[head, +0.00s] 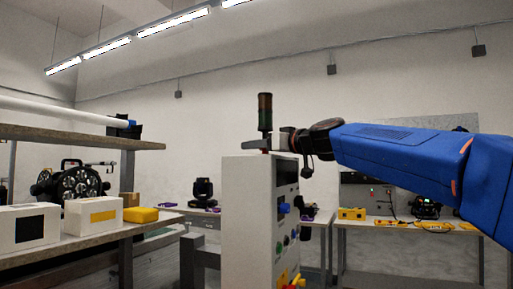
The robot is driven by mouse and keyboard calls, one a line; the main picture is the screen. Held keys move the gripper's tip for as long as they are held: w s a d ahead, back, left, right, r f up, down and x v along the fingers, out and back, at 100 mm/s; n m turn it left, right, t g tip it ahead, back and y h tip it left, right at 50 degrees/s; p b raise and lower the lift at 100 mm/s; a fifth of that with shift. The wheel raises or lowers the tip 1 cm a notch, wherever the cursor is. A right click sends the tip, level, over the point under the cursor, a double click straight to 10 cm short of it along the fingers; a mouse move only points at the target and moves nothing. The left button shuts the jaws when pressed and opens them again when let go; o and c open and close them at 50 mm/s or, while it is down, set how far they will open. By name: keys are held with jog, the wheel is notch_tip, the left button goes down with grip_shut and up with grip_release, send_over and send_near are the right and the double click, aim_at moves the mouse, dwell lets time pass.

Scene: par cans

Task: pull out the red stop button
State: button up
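The control cabinet (245,220) is a tall pale box standing in the middle of the head view. Its narrow front panel faces right and carries a blue knob, a green button and other small controls. A red button (297,281) on a yellow base sits low on this panel, at the bottom edge of the picture. It is small and partly cut off, so I cannot tell whether it is pressed in. My gripper (272,143) is at the end of the blue arm, near the cabinet top in the picture and well above the red button. Its fingers are too unclear to judge.
A dark signal tower (265,112) shows above the cabinet, close to my gripper in the picture. A workbench (60,254) with white boxes and a yellow case stands left. Another bench (385,224) with yellow items stands behind right. Floor right of the cabinet looks open.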

jog(key=shift+w+a, duration=0.3)
grip_shut()
jog(key=shift+r, duration=0.7)
grip_release()
jog(key=v, duration=1.7)
jog(key=shift+s, duration=0.25)
jog(key=shift+d+f, duration=0.1)
